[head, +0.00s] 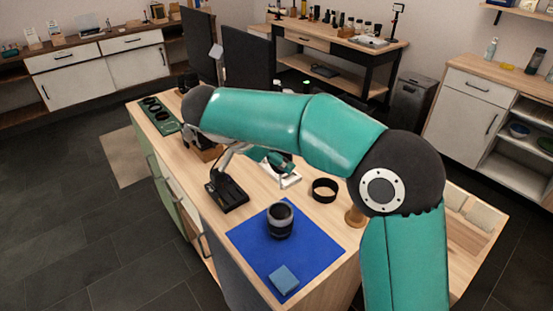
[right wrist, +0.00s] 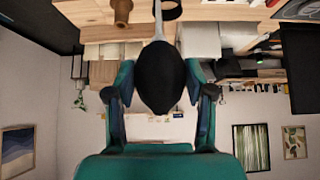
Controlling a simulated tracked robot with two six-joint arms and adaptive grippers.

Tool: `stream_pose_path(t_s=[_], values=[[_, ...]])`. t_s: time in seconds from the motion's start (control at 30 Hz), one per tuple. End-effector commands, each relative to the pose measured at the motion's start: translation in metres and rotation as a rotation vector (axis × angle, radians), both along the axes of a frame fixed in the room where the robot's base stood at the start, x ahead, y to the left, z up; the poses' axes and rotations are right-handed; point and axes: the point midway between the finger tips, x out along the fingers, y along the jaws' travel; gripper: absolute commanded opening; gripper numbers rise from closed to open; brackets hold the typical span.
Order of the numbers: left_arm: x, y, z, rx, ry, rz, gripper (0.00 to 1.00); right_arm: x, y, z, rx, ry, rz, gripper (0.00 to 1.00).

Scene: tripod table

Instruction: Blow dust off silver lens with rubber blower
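The lens (head: 280,220) stands upright on a blue mat (head: 250,238) near the table's front; its barrel is dark with a greyish band. My right gripper (head: 282,160) is behind the lens, above the table, partly hidden by my own forearm. In the right wrist view its two fingers (right wrist: 160,80) are closed on either side of the black rubber blower (right wrist: 160,84). The blower's thin grey nozzle points up in that picture, away from the gripper. The nozzle tip is apart from the lens in the head view. My left gripper is not in view.
A blue cloth block (head: 284,280) lies on the mat. A black ring (head: 325,190) and a wooden post (head: 355,217) stand right of the mat. A black-based stand (head: 228,195) is to the left. A green tray (head: 160,117) and dark monitors (head: 248,62) stand farther back.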

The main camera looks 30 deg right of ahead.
Motion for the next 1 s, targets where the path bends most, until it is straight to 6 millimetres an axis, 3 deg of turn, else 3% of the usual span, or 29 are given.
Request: stream_pose_path(t_s=[0.27,1.0], values=[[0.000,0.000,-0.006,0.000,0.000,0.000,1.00,-0.004,0.000,-0.002,0.000,-0.002,-0.001,0.49],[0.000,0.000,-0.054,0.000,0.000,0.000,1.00,-0.062,-0.005,-0.003,0.001,-0.002,0.001,0.49]])
